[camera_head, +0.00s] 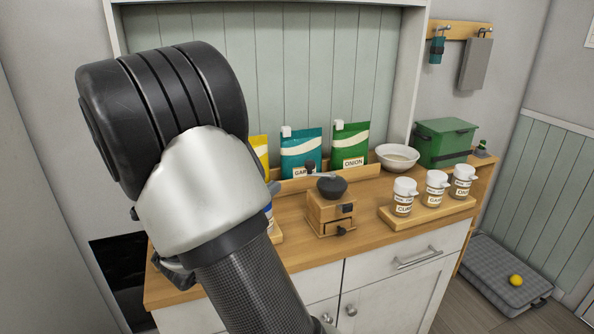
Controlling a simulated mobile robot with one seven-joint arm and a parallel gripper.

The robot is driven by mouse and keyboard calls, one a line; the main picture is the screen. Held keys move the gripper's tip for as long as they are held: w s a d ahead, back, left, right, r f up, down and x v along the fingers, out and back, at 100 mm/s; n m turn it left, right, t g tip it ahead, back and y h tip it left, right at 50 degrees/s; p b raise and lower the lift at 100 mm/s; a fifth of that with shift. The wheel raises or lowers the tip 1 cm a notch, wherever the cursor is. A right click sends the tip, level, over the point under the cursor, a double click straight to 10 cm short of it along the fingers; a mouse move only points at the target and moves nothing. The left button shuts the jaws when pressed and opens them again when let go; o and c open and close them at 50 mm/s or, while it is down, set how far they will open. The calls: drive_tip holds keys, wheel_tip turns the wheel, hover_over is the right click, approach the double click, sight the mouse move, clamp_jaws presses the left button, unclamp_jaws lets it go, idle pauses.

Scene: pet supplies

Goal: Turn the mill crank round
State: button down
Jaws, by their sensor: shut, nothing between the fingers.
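The mill (328,213) stands upright on the wooden counter, near its middle. It has a square wooden body with a small drawer and a dark dome-shaped top (331,188). Its crank (321,175) is a thin metal arm reaching left from the top, ending in a dark upright knob (310,167). The crank shows clear of my arm, with nothing seen touching it. My own arm fills the left foreground and covers the counter left of the mill.
Several seed packets (301,153) stand in a wooden rack behind the mill. A white bowl (397,157) and green box (444,141) are at the back right. Three white-lidded jars (436,189) stand on a wooden board to the right. Bare counter (372,205) separates mill and jars.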

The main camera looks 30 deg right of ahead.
drive_tip(key=s+n+t+y+p, duration=0.1)
drive_tip(key=s+t, duration=0.1)
drive_tip(key=s, duration=0.2)
drive_tip(key=b, duration=0.2)
approach(308, 167)
drive_tip(key=x, duration=0.6)
drive_tip(key=shift+w+d+r, duration=0.1)
drive_tip(key=shift+d, duration=0.15)
drive_tip(key=w, duration=0.1)
drive_tip(key=w+d, duration=0.1)
drive_tip(key=w, duration=0.1)
drive_tip(key=shift+w, duration=0.15)
